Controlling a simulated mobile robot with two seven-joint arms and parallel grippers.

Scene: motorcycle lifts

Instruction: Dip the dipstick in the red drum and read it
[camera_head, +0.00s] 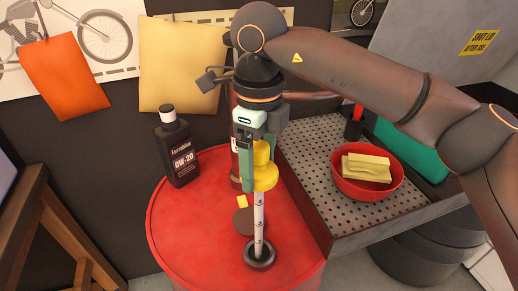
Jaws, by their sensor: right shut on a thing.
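The dipstick (259,222) has a yellow handle and a pale rod with dark marks. My right gripper (262,176) is shut on its yellow handle and holds it nearly upright above the red drum (187,230). The rod's lower end meets the dark-ringed opening (260,256) near the front of the drum's lid. I cannot tell how far the rod goes inside. A dark round disc (243,222) lies on the lid just behind the rod, with a small yellow piece (242,201) beside it. My left gripper is out of view.
A black 0W-20 bottle (174,150) stands on the drum's back left. A perforated tray (312,150) adjoins at the right, holding a red bowl (367,187) of yellow cloths or sponges. A wooden frame (28,228) is at left. The lid's left front is clear.

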